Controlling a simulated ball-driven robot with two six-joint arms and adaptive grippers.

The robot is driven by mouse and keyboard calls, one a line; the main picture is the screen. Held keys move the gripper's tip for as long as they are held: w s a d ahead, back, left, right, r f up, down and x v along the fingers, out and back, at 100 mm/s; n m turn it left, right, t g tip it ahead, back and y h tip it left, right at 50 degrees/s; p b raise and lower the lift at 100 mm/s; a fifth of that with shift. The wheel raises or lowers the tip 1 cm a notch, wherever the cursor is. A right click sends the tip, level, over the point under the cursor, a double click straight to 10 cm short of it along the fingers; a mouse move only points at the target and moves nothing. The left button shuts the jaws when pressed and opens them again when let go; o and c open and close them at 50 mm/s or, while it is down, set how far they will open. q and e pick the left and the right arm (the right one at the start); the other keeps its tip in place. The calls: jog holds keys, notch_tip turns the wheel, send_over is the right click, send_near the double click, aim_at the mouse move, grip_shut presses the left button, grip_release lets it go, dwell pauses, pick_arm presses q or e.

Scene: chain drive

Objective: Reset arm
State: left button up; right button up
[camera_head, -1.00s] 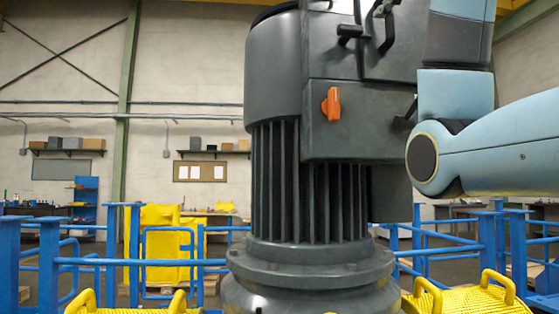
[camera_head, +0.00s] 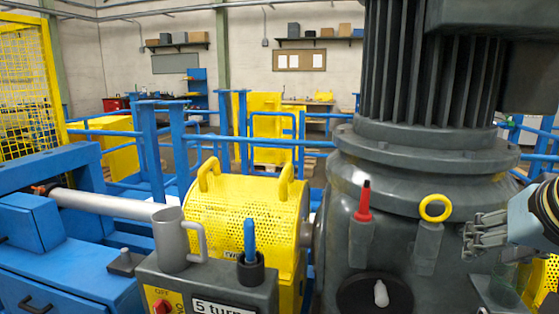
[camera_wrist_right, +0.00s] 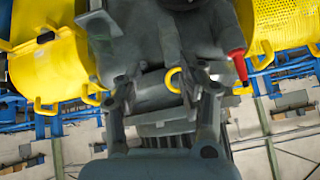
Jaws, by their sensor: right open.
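My right gripper (camera_head: 470,234) comes in from the right edge of the head view, its metal fingers pointing left. It is open, with nothing seen between its fingers, in front of the dark grey gearbox housing (camera_head: 400,170). The right wrist view shows the same gripper (camera_wrist_right: 165,90) with its fingers spread apart and a yellow ring (camera_wrist_right: 173,80) behind them. In the head view, that yellow ring (camera_head: 435,208) stands on the housing just above and left of the fingertips. I cannot tell whether they touch the housing. My left gripper is not in view.
A finned motor (camera_head: 430,70) rises above the housing, and a red-topped plug (camera_head: 363,204) sits on it. A yellow perforated guard (camera_head: 225,205), a grey jug (camera_head: 172,245), a blue-handled tool (camera_head: 249,238) and a control box (camera_head: 160,285) stand left. Blue railings (camera_head: 150,150) run behind.

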jog(key=s+a+f+n+g, duration=0.1)
jog(key=s+f+n+g, duration=0.15)
jog(key=s+f, duration=0.65)
jog(key=s+a+f+n+g, duration=0.15)
jog(key=s+f+n, duration=0.25)
jog(key=s+f, duration=0.55)
jog(key=s+d+f+g+b, duration=0.1)
jog(key=f+b, duration=0.1)
jog(key=f, duration=0.7)
jog(key=s+d+f+b, duration=0.1)
jog(key=s+f+b, duration=0.1)
jog(key=f, duration=0.8)
jog(key=s+d+f+g+b, duration=0.1)
jog(key=f+b, duration=0.1)
jog(key=f, duration=0.7)
jog(key=s+d+f+m+g+b, duration=0.1)
jog(key=s+f+b, duration=0.4)
jog(key=s+f, duration=1.3)
notch_tip(320, 180, down, 4)
jog(key=shift+s+y, duration=0.15)
jog(key=shift+y, duration=0.25)
jog(key=shift+d, duration=0.1)
